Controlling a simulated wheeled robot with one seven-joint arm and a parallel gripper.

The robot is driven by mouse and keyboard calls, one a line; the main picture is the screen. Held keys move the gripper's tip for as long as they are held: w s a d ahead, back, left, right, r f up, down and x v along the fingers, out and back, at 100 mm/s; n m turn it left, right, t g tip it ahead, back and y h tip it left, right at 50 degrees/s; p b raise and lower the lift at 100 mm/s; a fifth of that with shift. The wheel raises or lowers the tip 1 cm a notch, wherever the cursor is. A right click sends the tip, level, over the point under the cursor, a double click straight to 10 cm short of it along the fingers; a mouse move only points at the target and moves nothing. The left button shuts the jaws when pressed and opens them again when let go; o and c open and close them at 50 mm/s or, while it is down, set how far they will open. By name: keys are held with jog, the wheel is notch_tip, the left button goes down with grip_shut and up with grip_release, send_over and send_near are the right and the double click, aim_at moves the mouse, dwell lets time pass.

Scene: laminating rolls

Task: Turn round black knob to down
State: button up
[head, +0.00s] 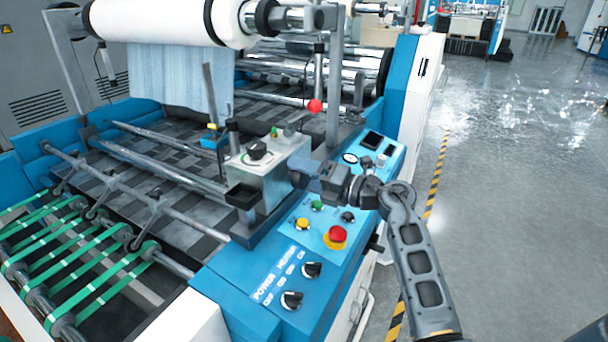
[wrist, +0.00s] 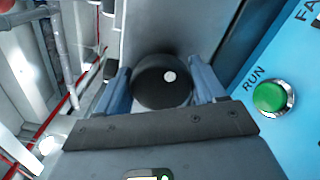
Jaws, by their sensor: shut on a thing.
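The round black knob (wrist: 160,88) sits between my two blue fingers in the wrist view, on a grey face. Its white dot shows at the upper right of its front. My gripper (wrist: 162,90) is shut on the knob, with a finger on each side. In the head view my gripper (head: 309,177) reaches in from the right to the side of the grey control box (head: 270,188). The knob is mostly hidden there by the gripper; a dark part of it (head: 298,180) shows at the fingertips.
Another black knob (head: 258,150) stands on top of the box. A blue panel (head: 265,270) in front carries a red button (head: 337,234), a yellow button (head: 302,223), a green button (head: 317,206) and black switches. A red-tipped lever (head: 315,106) stands behind. Open floor (head: 500,200) lies at right.

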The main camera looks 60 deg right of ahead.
jog(key=m, duration=0.6)
jog(key=shift+f+m, duration=0.2)
jog(key=shift+m, duration=0.1)
jog(key=m, duration=0.6)
jog(key=shift+f, duration=0.15)
jog(key=shift+m, duration=0.3)
jog(key=o, duration=1)
jog(key=shift+c, duration=0.2)
jog(key=s+b, duration=0.1)
jog(key=s, duration=0.7)
jog(key=shift+d, duration=0.15)
